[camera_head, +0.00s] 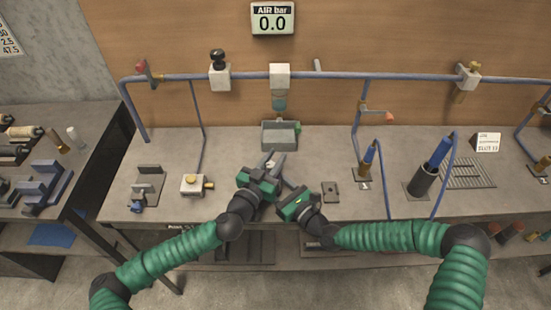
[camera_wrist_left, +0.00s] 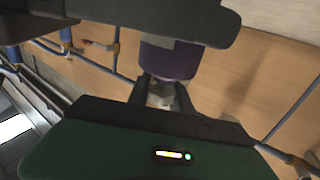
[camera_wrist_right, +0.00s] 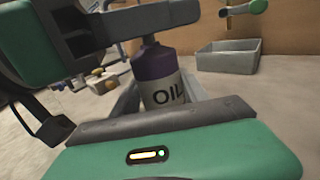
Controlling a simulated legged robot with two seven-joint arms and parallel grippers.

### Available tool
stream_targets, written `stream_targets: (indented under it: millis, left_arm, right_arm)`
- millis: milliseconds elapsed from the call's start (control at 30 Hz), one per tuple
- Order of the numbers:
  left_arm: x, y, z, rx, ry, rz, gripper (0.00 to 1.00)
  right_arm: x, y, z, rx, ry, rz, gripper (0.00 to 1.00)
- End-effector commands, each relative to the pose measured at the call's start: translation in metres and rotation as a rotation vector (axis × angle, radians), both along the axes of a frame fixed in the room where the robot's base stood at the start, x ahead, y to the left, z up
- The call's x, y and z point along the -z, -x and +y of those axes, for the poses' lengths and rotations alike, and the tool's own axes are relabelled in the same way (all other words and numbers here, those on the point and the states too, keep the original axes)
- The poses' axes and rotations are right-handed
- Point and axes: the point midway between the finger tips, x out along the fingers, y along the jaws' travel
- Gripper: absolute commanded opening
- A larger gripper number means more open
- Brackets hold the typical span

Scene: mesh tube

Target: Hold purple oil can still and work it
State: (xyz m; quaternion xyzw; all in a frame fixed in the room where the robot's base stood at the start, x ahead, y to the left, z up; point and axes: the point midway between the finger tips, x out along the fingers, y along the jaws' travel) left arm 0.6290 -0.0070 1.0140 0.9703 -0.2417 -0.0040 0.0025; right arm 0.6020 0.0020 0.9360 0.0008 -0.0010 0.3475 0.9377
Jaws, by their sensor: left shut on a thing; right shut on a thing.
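The purple oil can (camera_wrist_right: 155,65) stands roughly upright in the right wrist view, with a white band reading OIL. My right gripper (camera_wrist_right: 175,102) is shut on its lower body, one finger on each side. My left gripper (camera_wrist_left: 160,95) is shut on the grey top part of the can, whose purple body (camera_wrist_left: 170,62) shows in the left wrist view. In the head view my left gripper (camera_head: 271,162) and my right gripper (camera_head: 283,190) meet over the bench and hide most of the can.
A grey open bin (camera_head: 280,135) stands behind the grippers. A small valve block (camera_head: 193,186) is to the left, a flat dark plate (camera_head: 330,192) to the right. Blue pipes (camera_head: 330,76) run along the back wall. A gauge (camera_head: 272,19) reads 0.0.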

Motion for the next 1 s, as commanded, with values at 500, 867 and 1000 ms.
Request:
stream_targets:
  millis: [500, 867, 1000]
  left_arm:
    - [0.0, -0.002, 0.003, -0.007, -0.002, -0.001, 0.48]
    - [-0.001, 0.042, 0.027, -0.007, -0.005, -0.004, 0.48]
    - [-0.001, 0.074, 0.044, -0.009, -0.005, -0.004, 0.48]
  right_arm:
    - [0.002, 0.001, -0.001, 0.0, 0.002, 0.005, 0.0]
    - [0.003, 0.0, -0.002, 0.003, 0.002, 0.006, 0.0]
    - [0.003, -0.001, -0.002, 0.003, 0.003, 0.007, 0.0]
